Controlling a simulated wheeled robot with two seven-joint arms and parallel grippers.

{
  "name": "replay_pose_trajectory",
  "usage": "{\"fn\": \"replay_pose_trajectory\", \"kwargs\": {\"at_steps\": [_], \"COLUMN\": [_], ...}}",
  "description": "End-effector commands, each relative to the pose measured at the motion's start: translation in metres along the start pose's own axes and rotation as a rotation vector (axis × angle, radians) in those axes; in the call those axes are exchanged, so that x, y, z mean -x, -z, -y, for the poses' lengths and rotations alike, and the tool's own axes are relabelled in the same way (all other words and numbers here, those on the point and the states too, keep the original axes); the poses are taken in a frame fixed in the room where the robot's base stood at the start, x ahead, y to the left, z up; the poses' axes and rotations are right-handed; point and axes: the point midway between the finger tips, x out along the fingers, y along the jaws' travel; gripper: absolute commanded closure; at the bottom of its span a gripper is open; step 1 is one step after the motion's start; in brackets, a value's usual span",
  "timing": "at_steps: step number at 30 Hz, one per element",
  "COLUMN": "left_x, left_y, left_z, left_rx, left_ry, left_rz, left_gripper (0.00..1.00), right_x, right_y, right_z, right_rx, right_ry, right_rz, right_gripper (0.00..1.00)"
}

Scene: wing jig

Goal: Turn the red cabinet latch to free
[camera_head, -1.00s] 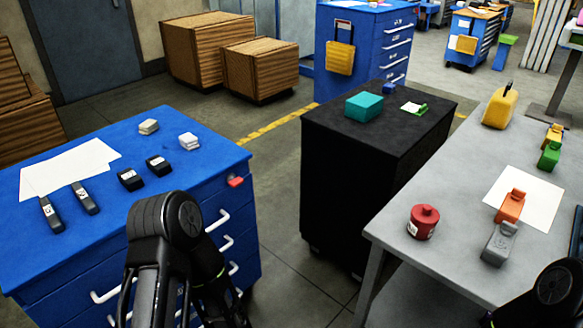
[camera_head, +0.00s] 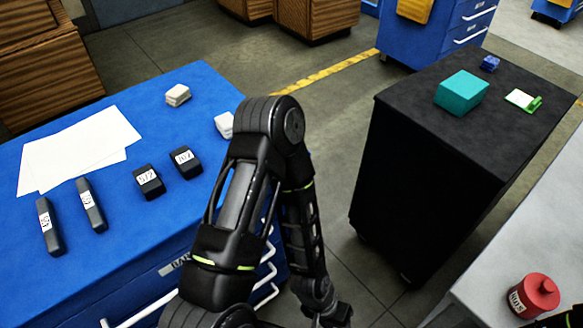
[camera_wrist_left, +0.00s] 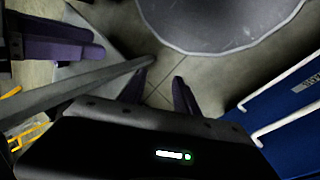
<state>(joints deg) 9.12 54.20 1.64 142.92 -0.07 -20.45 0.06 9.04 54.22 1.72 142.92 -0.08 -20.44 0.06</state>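The red latch does not show in either current view. The blue cabinet (camera_head: 215,82) stands at the left in the head view, and my left arm hides its right corner and part of its drawer front. My left forearm reaches down past that front, and the hand is at or below the bottom edge. In the left wrist view my left gripper (camera_wrist_left: 160,93) has its two dark fingers apart with nothing between them, over the floor. The cabinet's blue front with white handles (camera_wrist_left: 285,122) is to its right, apart from the fingers.
A black cabinet (camera_head: 420,170) bearing a teal box (camera_head: 462,92) stands right of my left arm, across a floor gap. A grey table (camera_head: 530,235) with a red canister (camera_head: 533,296) is at the lower right. Papers (camera_head: 75,150) and dark blocks lie on the blue top.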

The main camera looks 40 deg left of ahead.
Motion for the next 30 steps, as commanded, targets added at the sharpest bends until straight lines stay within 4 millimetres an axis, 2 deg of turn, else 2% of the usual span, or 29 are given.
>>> {"fn": "replay_pose_trajectory", "kwargs": {"at_steps": [11,17,21,23,25,27,29,30], "left_x": [0.000,-0.006,-0.024,-0.033,-0.033,-0.025,-0.008,0.009], "left_y": [-0.001,-0.002,-0.008,-0.016,-0.039,-0.054,-0.053,-0.043], "left_z": [-0.001,-0.003,-0.009,-0.008,0.011,0.044,0.079,0.101], "left_rx": [-0.001,-0.047,-0.212,-0.331,-0.529,-0.754,-0.946,-1.068], "left_ry": [-0.001,0.002,0.017,0.041,0.107,0.214,0.345,0.451], "left_rz": [0.002,0.022,0.092,0.156,0.296,0.464,0.616,0.718], "left_gripper": [0.64,0.48,0.37,0.35,0.35,0.35,0.35,0.35], "right_x": [0.000,-0.004,-0.017,-0.023,-0.029,-0.037,-0.045,-0.049], "right_y": [-0.001,-0.001,-0.001,-0.001,-0.001,-0.001,-0.001,-0.001], "right_z": [-0.001,-0.005,-0.021,-0.029,-0.031,-0.030,-0.031,-0.031], "right_rx": [-0.002,-0.001,-0.001,-0.002,-0.002,0.000,0.001,0.002], "right_ry": [-0.001,-0.006,-0.025,-0.034,-0.034,-0.028,-0.024,-0.022], "right_rz": [0.002,0.001,0.002,0.002,0.002,0.002,0.001,0.001], "right_gripper": [0.64,0.64,0.64,0.64,0.64,0.64,0.64,0.64]}}
